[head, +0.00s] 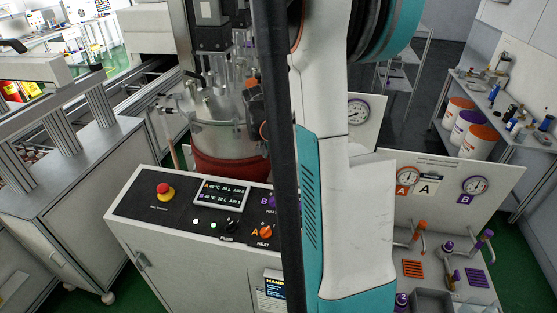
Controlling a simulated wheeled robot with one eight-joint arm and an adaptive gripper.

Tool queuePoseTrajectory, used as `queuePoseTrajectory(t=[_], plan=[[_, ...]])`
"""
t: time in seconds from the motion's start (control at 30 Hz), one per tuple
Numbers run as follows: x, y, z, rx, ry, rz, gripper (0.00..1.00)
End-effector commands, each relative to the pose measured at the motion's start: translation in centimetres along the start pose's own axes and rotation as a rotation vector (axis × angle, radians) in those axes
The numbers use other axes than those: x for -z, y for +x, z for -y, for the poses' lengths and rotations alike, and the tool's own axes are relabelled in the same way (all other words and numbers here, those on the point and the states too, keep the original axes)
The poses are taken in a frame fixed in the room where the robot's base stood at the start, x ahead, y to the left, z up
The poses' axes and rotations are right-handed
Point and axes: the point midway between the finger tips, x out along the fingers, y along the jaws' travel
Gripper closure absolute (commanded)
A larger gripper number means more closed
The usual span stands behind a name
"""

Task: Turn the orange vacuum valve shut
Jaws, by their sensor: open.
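An orange handle (417,231), which looks like the vacuum valve of side A, stands at the right on the grey bench in front of the gauge panel. It sits on a thin metal pipe, partly beside my white and teal arm. It is too small to tell how far it is turned. The panel (450,186) carries an "A" label, an orange-marked gauge (408,176) and a purple-marked gauge (474,186). My arm fills the middle of the view. I cannot make out my gripper in this view.
A purple handle (486,237) and a purple knob (446,247) stand right of the orange one. A control console (171,230) with a red stop button (164,190) is left of my arm. A clear mixing vessel (215,118) stands behind it. Buckets (468,124) stand far right.

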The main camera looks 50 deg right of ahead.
Motion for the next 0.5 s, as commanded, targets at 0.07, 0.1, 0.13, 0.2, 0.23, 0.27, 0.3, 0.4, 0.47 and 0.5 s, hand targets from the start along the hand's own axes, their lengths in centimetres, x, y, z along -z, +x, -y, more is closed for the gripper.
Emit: queuePoseTrajectory(t=[0.07,0.1,0.13,0.2,0.23,0.27,0.3,0.4,0.47,0.5], plan=[[0.0,1.5,0.0,0.0,0.0,0.0,0.46],[0.0,2.1,0.0,0.0,-0.001,0.0,0.46],[0.0,2.5,0.0,0.0,-0.001,0.0,0.46],[0.0,3.2,0.0,0.0,0.0,0.0,0.46],[0.0,3.5,0.0,0.0,0.0,0.0,0.46],[0.0,3.8,0.0,0.0,0.0,0.0,0.46],[0.0,4.0,0.0,0.0,0.0,0.0,0.46],[0.0,4.5,0.0,0.0,0.0,0.0,0.46],[0.0,4.6,0.0,0.0,-0.001,0.0,0.46],[0.0,4.7,0.0,0.0,-0.001,0.0,0.46]])
